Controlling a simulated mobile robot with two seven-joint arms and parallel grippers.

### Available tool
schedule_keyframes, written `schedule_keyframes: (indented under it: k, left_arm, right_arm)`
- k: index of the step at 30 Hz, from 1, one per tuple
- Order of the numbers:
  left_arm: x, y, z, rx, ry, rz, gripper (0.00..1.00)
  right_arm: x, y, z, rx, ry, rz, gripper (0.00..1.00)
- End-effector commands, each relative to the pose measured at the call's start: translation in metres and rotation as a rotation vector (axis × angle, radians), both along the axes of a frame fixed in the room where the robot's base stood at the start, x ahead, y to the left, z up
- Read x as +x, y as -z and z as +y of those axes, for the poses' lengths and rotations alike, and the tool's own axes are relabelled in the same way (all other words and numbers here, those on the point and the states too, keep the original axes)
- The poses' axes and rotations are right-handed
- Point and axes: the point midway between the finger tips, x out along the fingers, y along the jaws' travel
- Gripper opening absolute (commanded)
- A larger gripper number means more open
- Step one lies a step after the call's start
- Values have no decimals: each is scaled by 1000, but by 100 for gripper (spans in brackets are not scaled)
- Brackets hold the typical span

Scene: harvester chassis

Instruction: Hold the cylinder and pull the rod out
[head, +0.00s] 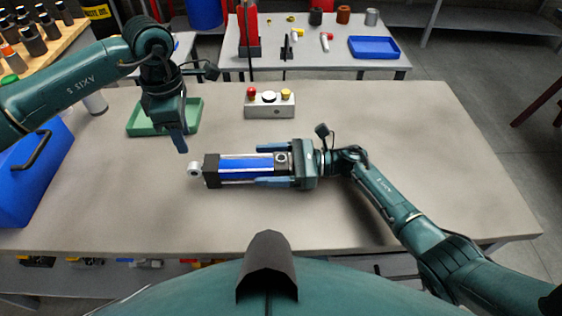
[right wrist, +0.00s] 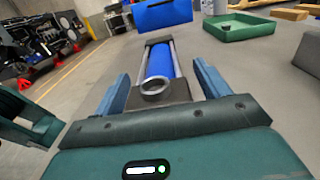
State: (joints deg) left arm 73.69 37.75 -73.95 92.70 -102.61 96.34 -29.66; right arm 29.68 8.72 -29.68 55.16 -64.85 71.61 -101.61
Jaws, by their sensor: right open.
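The cylinder (head: 251,168) lies on the table, with a blue body, black end blocks and silver tie bars. A silver eye (head: 194,169) sticks out at its left end; little or no rod shaft shows. In the right wrist view the cylinder (right wrist: 160,65) runs away from me, with a ring (right wrist: 157,87) at its near end. My right gripper (head: 273,165) is open, its blue fingers on either side of the cylinder's right part. In the right wrist view they stand beside the near block. My left gripper (head: 181,142) hangs above the table, left of the cylinder and apart from it; its finger gap is hidden.
A green tray (head: 137,126) lies behind my left gripper. A button box (head: 269,108) with red, white and yellow buttons stands behind the cylinder. A blue bin (head: 40,180) stands at the table's left edge. The table in front of the cylinder and at the right rear is clear.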

Motion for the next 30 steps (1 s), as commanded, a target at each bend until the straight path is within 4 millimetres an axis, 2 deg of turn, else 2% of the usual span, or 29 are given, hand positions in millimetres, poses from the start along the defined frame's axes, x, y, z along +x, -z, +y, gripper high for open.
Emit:
schedule_keyframes:
  k: [8,30]
  left_arm:
    - [0,0,0,0,0,0,36]
    - [0,0,0,0,0,0,36]
  right_arm:
    - [0,0,1,0,0,0,75]
    - [0,0,1,1,0,0,14]
